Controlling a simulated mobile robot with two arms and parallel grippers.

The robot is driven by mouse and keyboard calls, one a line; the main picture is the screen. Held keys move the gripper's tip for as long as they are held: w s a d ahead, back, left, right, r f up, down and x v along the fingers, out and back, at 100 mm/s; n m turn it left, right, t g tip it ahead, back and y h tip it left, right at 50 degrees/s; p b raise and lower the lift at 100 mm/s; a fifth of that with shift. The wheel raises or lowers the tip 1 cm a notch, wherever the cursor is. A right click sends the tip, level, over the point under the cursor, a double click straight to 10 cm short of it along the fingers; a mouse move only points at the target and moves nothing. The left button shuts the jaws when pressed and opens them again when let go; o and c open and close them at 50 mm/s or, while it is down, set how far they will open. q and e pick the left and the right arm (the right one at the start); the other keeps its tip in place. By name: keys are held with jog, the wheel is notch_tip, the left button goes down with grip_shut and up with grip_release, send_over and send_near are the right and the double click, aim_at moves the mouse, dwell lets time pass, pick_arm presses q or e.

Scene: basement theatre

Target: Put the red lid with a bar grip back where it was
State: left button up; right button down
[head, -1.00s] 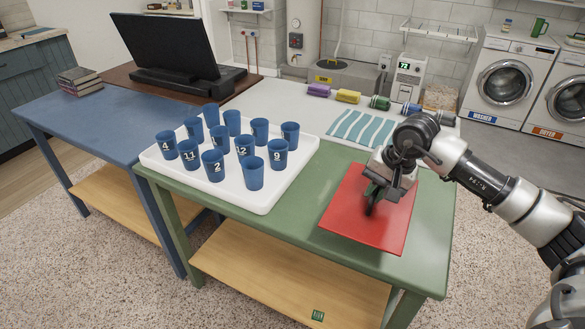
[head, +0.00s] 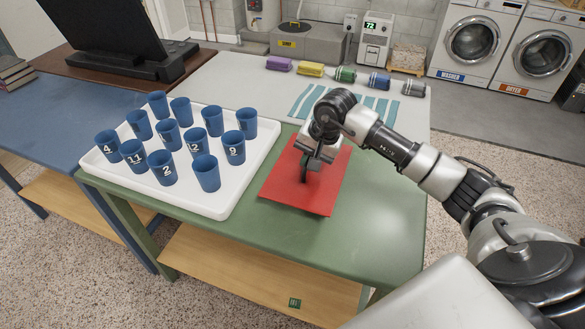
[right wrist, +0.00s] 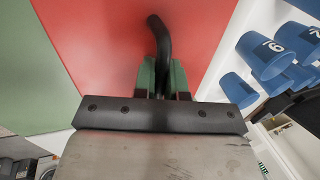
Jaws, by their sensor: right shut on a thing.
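The red lid (head: 322,190) is a flat square panel with a dark bar grip standing up from it. It is over the green table (head: 385,220), to the right of the white tray; I cannot tell whether it touches the table top. My right gripper (head: 306,165) points down at the lid's middle. In the right wrist view the green-padded fingers (right wrist: 163,80) are shut on the black bar grip (right wrist: 158,35), with the red panel (right wrist: 100,40) beyond. The fingers and wrist hide part of the grip. My left gripper is out of view.
A white tray (head: 225,203) with several numbered blue cups stands close left of the lid. A striped cloth (head: 375,105) and several coloured rolled items lie on the white table (head: 235,75) behind. The green table's right part is clear.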

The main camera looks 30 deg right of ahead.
aim_at(295, 166)
jog(key=shift+w+a+f, duration=0.8)
jog(key=shift+w+a, duration=0.15)
jog(key=shift+w, duration=0.1)
jog(key=shift+w+a+f, duration=0.1)
jog(key=shift+a+f, duration=0.1)
jog(key=shift+f, duration=0.15)
notch_tip(295, 166, down, 4)
jog(key=shift+r+p, duration=0.1)
jog(key=shift+p, duration=0.55)
jog(key=c, duration=1.6)
grip_release()
jog(key=shift+c, duration=0.2)
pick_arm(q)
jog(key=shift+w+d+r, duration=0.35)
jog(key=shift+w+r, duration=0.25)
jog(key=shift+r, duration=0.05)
pick_arm(e)
jog(key=o, duration=0.5)
jog(key=shift+c, duration=0.2)
